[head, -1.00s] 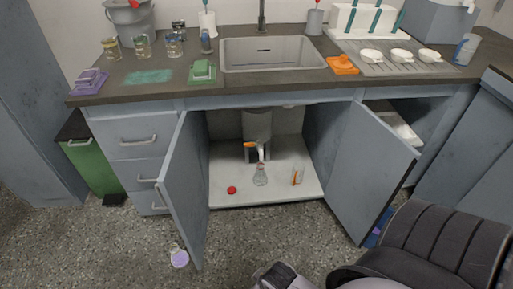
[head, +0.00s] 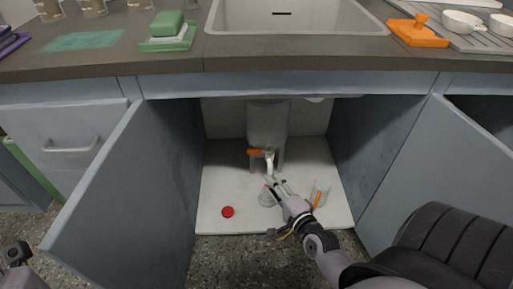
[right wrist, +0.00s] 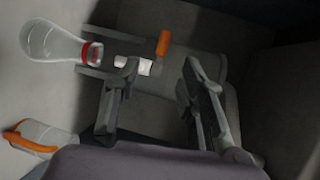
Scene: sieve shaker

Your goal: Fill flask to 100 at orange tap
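A grey tank (head: 267,122) stands in the open sink cabinet. Its orange tap lever (head: 255,152) sits above a white spout (head: 269,165). Below, a clear flask (head: 265,198) stands on the cabinet floor, partly hidden by my right gripper (head: 276,184). The right wrist view shows the flask (right wrist: 52,42) with a red ring at its neck, the orange lever (right wrist: 163,43) and the spout (right wrist: 135,66). There my right gripper (right wrist: 160,68) is open and empty, with the flask outside its fingers. My left gripper (head: 16,254) shows at the lower left; its state is unclear.
A clear cup with an orange handle (head: 321,190) stands right of the flask; a red round piece (head: 228,212) lies left. Open doors (head: 130,200) and (head: 440,185) flank the cabinet. The countertop (head: 330,54) overhangs above.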

